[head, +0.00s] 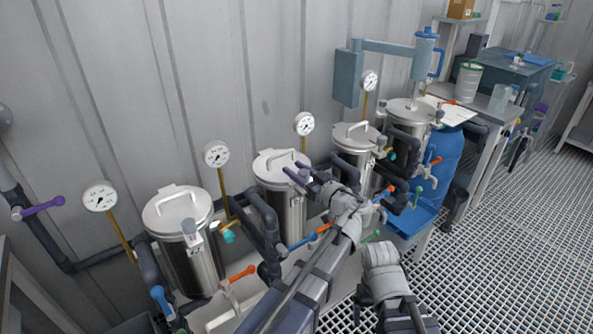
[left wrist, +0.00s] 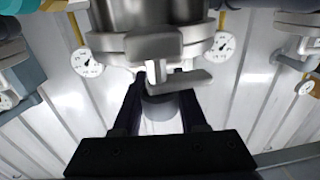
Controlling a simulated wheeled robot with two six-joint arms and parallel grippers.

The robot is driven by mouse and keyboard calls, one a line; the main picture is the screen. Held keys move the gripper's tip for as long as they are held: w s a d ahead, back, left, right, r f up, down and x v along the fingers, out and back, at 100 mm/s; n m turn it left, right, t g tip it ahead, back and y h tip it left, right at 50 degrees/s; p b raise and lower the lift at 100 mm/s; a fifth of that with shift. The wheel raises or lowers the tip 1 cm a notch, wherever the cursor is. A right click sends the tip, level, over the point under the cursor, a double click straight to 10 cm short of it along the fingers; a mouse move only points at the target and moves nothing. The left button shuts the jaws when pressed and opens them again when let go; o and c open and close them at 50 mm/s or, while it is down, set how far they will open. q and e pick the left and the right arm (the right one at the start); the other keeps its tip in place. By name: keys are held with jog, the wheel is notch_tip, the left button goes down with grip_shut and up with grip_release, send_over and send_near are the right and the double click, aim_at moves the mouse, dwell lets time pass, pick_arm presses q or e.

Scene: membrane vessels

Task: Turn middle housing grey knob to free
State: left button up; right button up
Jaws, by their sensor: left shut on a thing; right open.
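A steel housing (head: 283,210) with a lid handle stands second from the left in the row. My left gripper (head: 300,176) reaches its lid's front edge from the lower right. The dark fingers hide the grey knob in the head view. In the left wrist view, the left gripper (left wrist: 162,105) is shut on the grey knob (left wrist: 180,81), below the steel housing's rim. The knob's exact turn is hard to read. My right gripper (head: 400,312) is low at the bottom right, apart from the housings and holding nothing visible; its fingers are unclear, but it is open.
Similar steel housings stand at the left (head: 180,250) and to the right (head: 355,150). Gauges, dark pipes and coloured valve levers, such as an orange lever (head: 243,273), crowd the row. A blue barrel (head: 445,160) stands at right. Grated floor (head: 510,240) at right is clear.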

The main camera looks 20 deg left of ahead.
pick_arm(q)
grip_shut()
jog(key=shift+n+g+y, duration=0.4)
jog(key=shift+g, duration=0.1)
jog(key=shift+s+a+n+g, duration=0.2)
jog(key=shift+n+g, duration=0.1)
jog(key=shift+g, duration=0.2)
jog(key=o, duration=0.8)
grip_release()
jog(key=shift+d, duration=0.1)
jog(key=shift+c, duration=0.2)
